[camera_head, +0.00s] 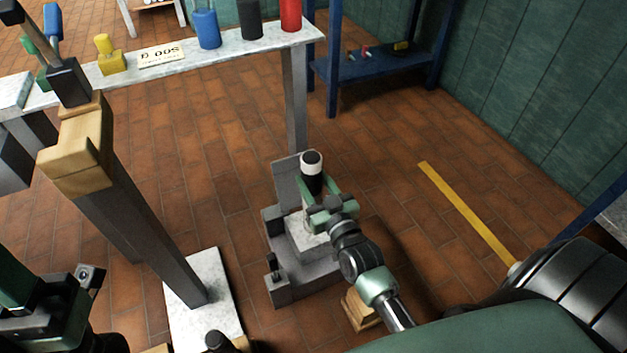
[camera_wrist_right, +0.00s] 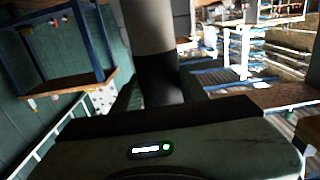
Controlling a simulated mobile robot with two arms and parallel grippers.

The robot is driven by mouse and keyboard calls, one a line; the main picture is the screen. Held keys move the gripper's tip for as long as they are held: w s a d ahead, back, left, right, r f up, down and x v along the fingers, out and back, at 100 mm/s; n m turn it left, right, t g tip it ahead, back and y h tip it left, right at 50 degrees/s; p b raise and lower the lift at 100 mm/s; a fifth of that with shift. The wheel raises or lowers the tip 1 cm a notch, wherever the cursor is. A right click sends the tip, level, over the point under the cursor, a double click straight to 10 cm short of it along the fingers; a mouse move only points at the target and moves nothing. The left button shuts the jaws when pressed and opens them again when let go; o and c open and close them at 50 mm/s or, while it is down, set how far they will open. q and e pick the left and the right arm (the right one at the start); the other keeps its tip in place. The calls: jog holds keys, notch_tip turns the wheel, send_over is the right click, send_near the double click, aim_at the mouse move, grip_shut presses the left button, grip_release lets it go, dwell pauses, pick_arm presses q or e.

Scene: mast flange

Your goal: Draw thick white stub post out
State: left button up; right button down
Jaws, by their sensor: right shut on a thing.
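The thick stub post (camera_head: 311,160) stands upright in the head view, with a white upper part and a black band below it. My right gripper (camera_head: 318,188) is shut on it, its green fingers around the black part. In the right wrist view the post (camera_wrist_right: 150,30) rises between the fingers, white above and black below. A grey stepped block with a pale top (camera_head: 305,250) stands beneath the gripper. The gripper hides the post's lower end, so I cannot tell how far it sits in the block. My left gripper (camera_head: 45,315) shows partly at the lower left; its fingers are not clear.
A tall grey post with a wooden collar (camera_head: 80,150) stands on a white plate (camera_head: 205,310) to the left. A pale bench (camera_head: 130,75) with coloured items is behind. A blue shelf (camera_head: 375,70) stands at the back. Tiled floor right of the block is mostly free.

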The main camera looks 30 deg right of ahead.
aim_at(316, 177)
jog(key=shift+r+p, duration=1.45)
jog(key=shift+r, duration=0.15)
